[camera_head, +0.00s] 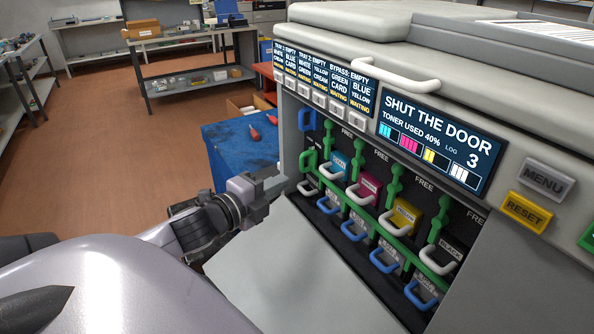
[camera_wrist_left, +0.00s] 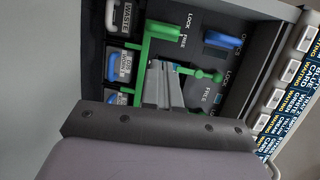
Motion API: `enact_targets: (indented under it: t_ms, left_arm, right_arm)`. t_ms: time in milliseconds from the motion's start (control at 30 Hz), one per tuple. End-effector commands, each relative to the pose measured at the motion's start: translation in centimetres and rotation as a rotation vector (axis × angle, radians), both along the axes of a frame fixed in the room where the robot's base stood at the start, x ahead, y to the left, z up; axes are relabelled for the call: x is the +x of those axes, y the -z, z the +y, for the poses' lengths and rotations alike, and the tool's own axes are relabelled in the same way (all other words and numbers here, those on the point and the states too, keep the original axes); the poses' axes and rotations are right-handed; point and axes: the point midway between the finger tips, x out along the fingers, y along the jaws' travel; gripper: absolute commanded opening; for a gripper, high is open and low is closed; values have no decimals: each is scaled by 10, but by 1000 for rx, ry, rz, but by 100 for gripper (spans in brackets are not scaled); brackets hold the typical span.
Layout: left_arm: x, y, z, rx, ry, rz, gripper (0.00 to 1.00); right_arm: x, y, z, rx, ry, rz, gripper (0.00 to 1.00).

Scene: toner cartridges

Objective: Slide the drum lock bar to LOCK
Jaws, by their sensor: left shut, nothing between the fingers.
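The green bar (camera_head: 372,218) runs along the front of the open copier bay, between the white toner handles and the blue drum handles. Green levers with round knobs stand along the bay near FREE labels. My left gripper (camera_head: 283,184) is at the bay's left edge, beside this handle. In the left wrist view my shut, empty fingers (camera_wrist_left: 164,82) lie in front of green parts (camera_wrist_left: 146,48), covering some of them; contact cannot be told. LOCK and FREE labels show there. My right gripper is not in view.
The grey door (camera_head: 275,265) hangs open below the bay. A display (camera_head: 436,140) above reads SHUT THE DOOR. A blue handle (camera_head: 306,120) is at the bay's upper left. A blue-covered table (camera_head: 240,150) with red-handled tools stands behind my left gripper.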

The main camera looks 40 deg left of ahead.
Motion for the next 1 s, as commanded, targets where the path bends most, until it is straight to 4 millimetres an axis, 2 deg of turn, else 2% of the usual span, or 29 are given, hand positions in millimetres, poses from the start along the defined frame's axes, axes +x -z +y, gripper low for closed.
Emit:
enact_targets:
  t_ms: [400, 600, 800, 1000]
  left_arm:
    - [58, 5, 1, -1, -1, -2, 0]
    - [81, 8, 2, -1, -1, -1, 0]
    - [91, 9, 2, -1, -1, 2, 0]
    - [93, 10, 2, -1, -1, 2, 0]
  right_arm:
    - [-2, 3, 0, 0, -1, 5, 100]
    - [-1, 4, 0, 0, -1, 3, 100]
    - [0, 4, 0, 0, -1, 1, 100]
    - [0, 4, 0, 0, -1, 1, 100]
